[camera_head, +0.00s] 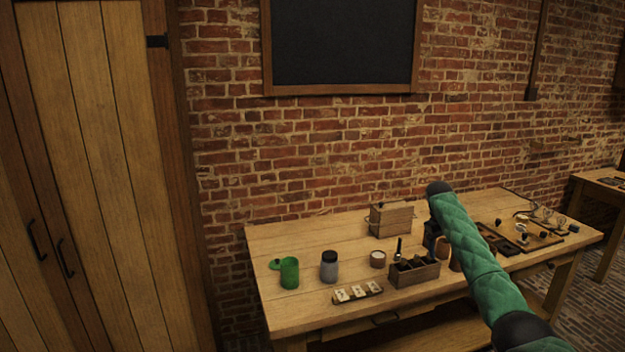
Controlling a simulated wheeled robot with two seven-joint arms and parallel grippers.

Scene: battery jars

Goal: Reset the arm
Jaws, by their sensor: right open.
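My right arm, in a green quilted sleeve, comes in from the lower right and reaches up over the wooden table (312,232). Its dark far end, where my right gripper (438,188) is, shows above the table's back part. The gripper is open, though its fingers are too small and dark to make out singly. I see nothing held there. The sleeve hides part of the table behind it. My left gripper is out of view.
A green jar (289,272), a grey jar (329,267), a small white-topped pot (377,259), a dark-filled wooden box (414,272), a plate with pale pieces (357,292) and a wooden case (391,219) stand on the table. A tray (537,240) lies right.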

